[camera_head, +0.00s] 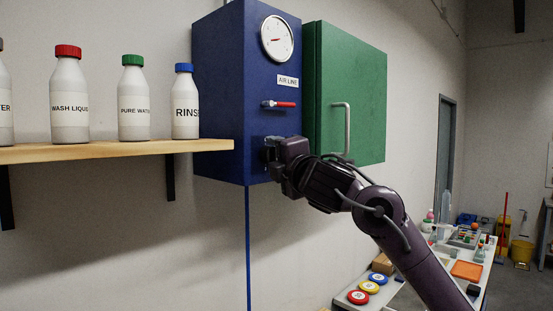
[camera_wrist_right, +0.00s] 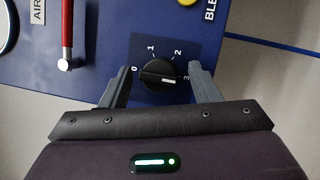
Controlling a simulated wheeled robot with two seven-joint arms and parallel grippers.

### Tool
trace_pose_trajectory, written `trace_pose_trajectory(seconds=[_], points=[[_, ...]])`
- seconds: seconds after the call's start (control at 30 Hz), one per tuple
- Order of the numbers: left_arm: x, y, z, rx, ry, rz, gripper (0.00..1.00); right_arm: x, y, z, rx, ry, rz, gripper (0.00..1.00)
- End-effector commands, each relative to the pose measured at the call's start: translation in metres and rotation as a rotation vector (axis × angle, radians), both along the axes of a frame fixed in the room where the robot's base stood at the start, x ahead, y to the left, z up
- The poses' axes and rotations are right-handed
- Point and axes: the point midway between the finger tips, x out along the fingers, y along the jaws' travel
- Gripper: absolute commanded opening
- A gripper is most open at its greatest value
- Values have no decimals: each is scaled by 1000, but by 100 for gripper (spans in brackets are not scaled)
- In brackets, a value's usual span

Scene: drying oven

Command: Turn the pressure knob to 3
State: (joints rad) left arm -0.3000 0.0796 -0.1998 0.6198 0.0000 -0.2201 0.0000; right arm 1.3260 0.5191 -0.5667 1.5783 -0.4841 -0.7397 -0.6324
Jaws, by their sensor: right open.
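The pressure knob (camera_wrist_right: 159,74) is a round black dial on the front of the blue AIR LINE box (camera_head: 219,95). A scale from 0 to 3 is printed around it. Its white pointer mark lies at or very near the 3 in the right wrist view. My right gripper (camera_wrist_right: 160,72) is open, one finger on each side of the knob, with visible gaps to both. In the head view my right gripper (camera_head: 272,148) is at the lower front of the box and hides the knob. My left gripper is not in view.
The pressure gauge (camera_head: 277,39) and a red-handled valve (camera_head: 283,104) are above the knob. A green cabinet (camera_head: 350,90) stands close on the right. A wooden shelf (camera_head: 100,151) with several bottles is on the left. A yellow part (camera_wrist_right: 187,2) shows at the wrist view's top edge.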

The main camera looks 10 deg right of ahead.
Motion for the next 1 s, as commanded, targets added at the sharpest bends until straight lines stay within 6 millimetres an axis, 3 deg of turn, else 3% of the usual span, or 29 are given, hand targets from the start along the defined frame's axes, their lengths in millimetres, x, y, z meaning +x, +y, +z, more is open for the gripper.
trace_pose_trajectory(seconds=[0.3, 0.5, 0.87, 1.0], points=[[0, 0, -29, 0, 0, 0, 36, -44, -11, -11, 1, -3, 1, 56], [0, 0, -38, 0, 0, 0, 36, -68, -17, -13, 0, 0, 0, 56], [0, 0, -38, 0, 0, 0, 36, -73, -18, -12, 1, 2, -1, 56], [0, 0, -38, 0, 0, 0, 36, -70, -16, -26, 19, 23, 1, 56]])
